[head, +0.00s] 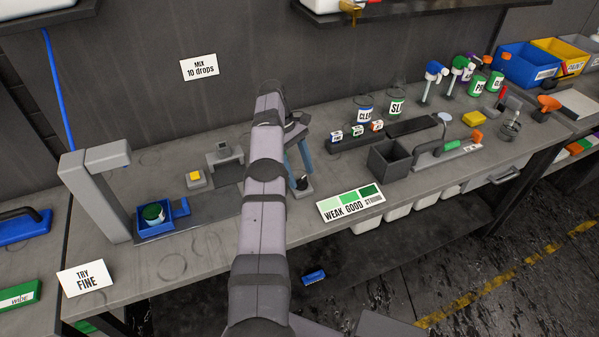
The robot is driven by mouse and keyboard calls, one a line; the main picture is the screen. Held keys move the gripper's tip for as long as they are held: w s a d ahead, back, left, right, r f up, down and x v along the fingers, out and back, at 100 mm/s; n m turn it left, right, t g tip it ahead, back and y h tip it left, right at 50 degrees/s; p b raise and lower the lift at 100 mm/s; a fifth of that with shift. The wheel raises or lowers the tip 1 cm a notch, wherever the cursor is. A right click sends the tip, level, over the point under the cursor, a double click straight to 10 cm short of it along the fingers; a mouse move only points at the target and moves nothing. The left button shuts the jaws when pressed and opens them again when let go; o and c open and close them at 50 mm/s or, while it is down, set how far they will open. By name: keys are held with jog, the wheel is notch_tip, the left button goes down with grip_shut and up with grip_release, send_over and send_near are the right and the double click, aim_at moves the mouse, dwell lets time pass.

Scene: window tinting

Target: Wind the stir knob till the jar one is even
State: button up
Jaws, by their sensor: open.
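My gripper (299,168) points down over the bench, with its two blue fingers apart and nothing seen between them. A small dark upright knob (302,184) is just below the fingertips; I cannot tell whether they touch it, or whether it is the stir knob. A jar with dark green contents or lid (153,212) sits in a blue tray (183,207) under a grey overhanging stand (95,190) at the left. Whether the jar's contents are even is too small to tell. My arm hides part of the bench middle.
A yellow button (195,177) and a grey block device (223,155) stand left of my arm. A WEAK GOOD STRONG card (350,203) lies at the front edge. A MIX 10 drops sign (199,67) hangs behind.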

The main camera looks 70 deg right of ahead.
notch_tip(320, 180, up, 9)
jog(key=p, duration=0.8)
jog(key=shift+f, duration=0.1)
